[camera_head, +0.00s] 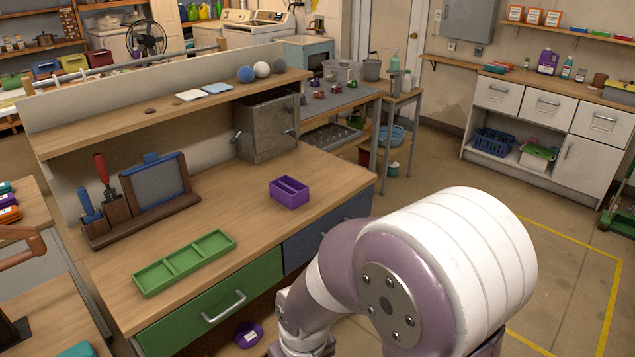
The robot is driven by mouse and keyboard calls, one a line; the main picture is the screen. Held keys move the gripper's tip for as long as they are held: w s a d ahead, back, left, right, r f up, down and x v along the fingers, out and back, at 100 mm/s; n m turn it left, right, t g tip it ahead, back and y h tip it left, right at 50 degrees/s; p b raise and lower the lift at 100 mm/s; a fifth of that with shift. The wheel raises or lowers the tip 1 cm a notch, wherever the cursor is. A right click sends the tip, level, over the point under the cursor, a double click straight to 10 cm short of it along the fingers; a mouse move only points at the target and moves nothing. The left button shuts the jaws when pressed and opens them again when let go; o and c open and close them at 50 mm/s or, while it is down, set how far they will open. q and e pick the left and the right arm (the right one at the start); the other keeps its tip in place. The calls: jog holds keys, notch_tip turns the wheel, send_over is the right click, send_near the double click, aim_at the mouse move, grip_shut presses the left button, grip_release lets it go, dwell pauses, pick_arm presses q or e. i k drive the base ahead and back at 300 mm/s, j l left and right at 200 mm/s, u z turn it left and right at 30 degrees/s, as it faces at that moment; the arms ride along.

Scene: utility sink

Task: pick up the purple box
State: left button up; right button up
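The purple box (289,192) is a small open-topped box with a divider across its inside. It sits upright on the wooden workbench top (240,205), near the front right edge. Nothing is touching it from above. A large white and mauve arm of mine fills the lower right of the view, in front of the bench's right end. Its gripper does not show, and neither does my other gripper.
A green divided tray (184,262) lies left of the box. A grey metal cabinet (267,126) stands behind it under the raised shelf (170,112). A tool rack (140,205) stands at the left. Bench top around the box is clear.

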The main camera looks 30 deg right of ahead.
aim_at(290, 192)
jog(key=i+l, duration=0.1)
jog(key=l, duration=0.4)
jog(key=i+l, duration=0.1)
jog(key=l, duration=0.4)
jog(key=i+l, duration=0.1)
jog(key=l, duration=0.35)
jog(key=i+l, duration=0.1)
jog(key=l, duration=0.4)
jog(key=i+l, duration=0.3)
jog(key=i, duration=0.15)
jog(key=i+l, duration=0.35)
jog(key=i, duration=0.15)
jog(key=i+l, duration=0.3)
jog(key=i, duration=0.15)
